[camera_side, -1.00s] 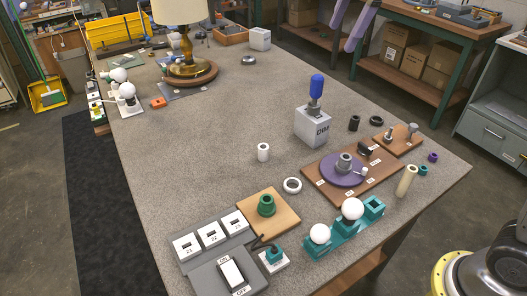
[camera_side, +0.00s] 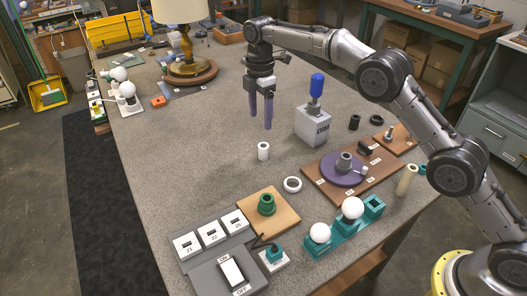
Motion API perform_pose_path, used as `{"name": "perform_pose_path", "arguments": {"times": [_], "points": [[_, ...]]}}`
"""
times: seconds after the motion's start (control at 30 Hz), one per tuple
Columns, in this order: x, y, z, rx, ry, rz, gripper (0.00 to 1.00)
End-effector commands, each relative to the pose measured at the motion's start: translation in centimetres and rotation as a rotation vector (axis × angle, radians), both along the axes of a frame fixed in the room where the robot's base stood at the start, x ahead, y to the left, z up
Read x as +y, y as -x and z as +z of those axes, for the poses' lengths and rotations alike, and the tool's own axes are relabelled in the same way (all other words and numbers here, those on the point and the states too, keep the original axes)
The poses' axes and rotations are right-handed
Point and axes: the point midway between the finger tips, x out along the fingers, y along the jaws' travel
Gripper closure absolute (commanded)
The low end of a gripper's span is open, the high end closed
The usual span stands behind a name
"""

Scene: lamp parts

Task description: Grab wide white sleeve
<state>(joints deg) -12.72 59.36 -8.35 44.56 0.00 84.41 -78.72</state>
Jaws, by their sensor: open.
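The wide white sleeve (camera_side: 263,151) stands upright on the grey table, left of the middle of the work area, with its dark bore facing up. My gripper (camera_side: 260,126) hangs above and slightly behind it, pointing down. Its two purple fingers are apart with nothing between them. The fingertips look clear of the sleeve. A low white ring (camera_side: 292,185) lies flat on the table, in front and to the right of the sleeve.
A grey block with a blue-topped part (camera_side: 312,122) stands right of my gripper. A wooden board with a purple disc (camera_side: 343,169) is at right. A green socket on a wooden board (camera_side: 267,205) and a grey switch panel (camera_side: 232,270) are in front. The table left of the sleeve is clear.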

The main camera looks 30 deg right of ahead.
Motion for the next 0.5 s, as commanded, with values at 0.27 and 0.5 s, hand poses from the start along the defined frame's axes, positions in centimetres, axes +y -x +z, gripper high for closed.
{"name": "perform_pose_path", "arguments": {"times": [0.27,0.5], "points": [[-0.1,0.2,-5.2,0.004,0.001,-0.001,0.24],[-0.2,0.2,-6.9,0.001,0.0,-0.002,0.24]]}}
